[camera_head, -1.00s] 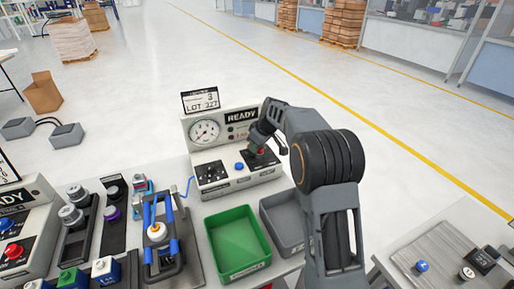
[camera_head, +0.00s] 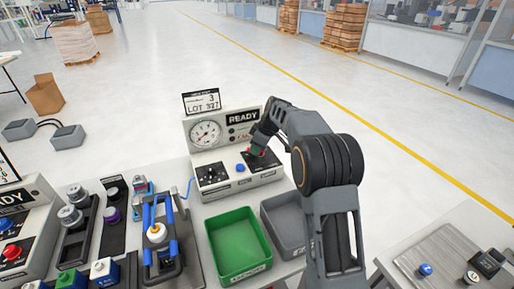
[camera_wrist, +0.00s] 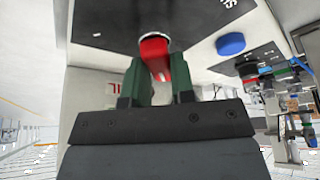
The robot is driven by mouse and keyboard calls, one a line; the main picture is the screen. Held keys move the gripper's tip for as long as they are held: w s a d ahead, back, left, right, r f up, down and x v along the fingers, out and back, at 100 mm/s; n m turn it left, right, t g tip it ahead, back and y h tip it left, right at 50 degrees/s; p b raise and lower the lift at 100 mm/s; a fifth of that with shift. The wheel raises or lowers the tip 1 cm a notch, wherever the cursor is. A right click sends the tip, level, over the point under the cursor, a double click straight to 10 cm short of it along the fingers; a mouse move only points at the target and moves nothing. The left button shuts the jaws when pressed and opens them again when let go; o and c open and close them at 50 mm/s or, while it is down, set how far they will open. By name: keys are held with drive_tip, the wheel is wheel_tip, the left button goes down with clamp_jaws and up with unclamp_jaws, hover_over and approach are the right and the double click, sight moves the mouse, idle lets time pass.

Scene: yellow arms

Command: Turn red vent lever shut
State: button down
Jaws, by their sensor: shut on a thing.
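The red vent lever (camera_wrist: 154,56) is on the dark panel plate at the right of the grey test station (camera_head: 262,182). In the wrist view its red handle lies between the two green fingers of my gripper (camera_wrist: 154,72), which are shut on it. In the head view my gripper (camera_head: 256,148) reaches down to the right part of the station's sloped panel, and only a little red (camera_head: 254,152) shows beside it. The lever's pivot is partly hidden.
A blue button (camera_head: 240,168) and a black knob (camera_head: 210,174) sit left of the lever. A green tray (camera_head: 262,262) and a grey tray (camera_head: 268,208) stand in front. A fixture with blue handles (camera_head: 172,222) stands left of the green tray.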

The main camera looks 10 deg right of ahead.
drive_tip(key=c, duration=1)
unclamp_jaws()
drive_tip(key=shift+d+f, duration=0.1)
drive_tip(key=shift+o, duration=0.2)
drive_tip(key=shift+r, duration=0.35)
drive_tip(key=v, duration=1.3)
drive_tip(key=shift+d, duration=0.1)
